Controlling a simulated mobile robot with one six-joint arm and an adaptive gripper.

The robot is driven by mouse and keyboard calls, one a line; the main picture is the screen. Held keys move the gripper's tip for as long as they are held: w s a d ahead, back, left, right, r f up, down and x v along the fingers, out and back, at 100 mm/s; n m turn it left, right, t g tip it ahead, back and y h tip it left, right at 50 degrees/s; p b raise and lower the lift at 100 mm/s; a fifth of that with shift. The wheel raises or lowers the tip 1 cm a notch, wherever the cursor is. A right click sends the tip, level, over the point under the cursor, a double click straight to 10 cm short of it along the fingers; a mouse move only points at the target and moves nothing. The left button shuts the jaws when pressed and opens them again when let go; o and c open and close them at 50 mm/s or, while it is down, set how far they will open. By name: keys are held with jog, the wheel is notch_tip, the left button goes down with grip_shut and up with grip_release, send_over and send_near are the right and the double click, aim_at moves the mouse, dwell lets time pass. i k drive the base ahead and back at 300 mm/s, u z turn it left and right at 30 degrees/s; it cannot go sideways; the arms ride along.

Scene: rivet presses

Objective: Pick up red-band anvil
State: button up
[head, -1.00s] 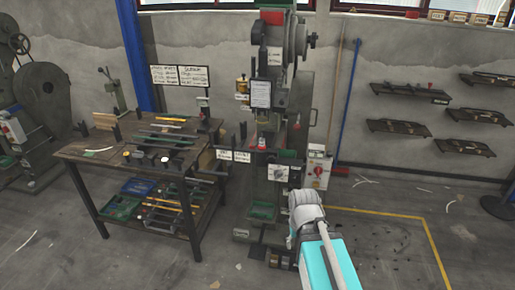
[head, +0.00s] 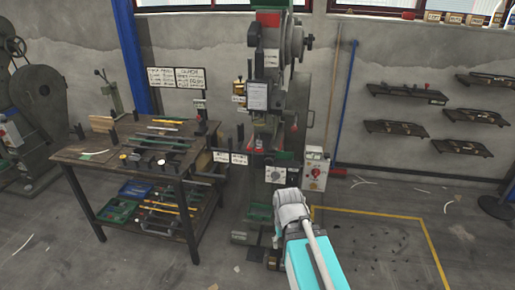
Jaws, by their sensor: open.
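A rivet press (head: 258,190) stands in the middle of the head view, with small red parts near its work area. A dark work table (head: 90,165) stands left of it. My white and teal arm rises from the bottom, in front of the press's base. My gripper does not show.
The table's lower shelf holds green and blue trays (head: 119,211) and long tools. A control box (head: 315,172) stands right of the press. Wall shelves (head: 403,92) hang at the right. The floor inside the yellow line (head: 433,255) is clear apart from scraps.

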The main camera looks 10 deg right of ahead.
aim_at(259, 149)
jog(key=i, duration=0.95)
jog(key=z, duration=0.05)
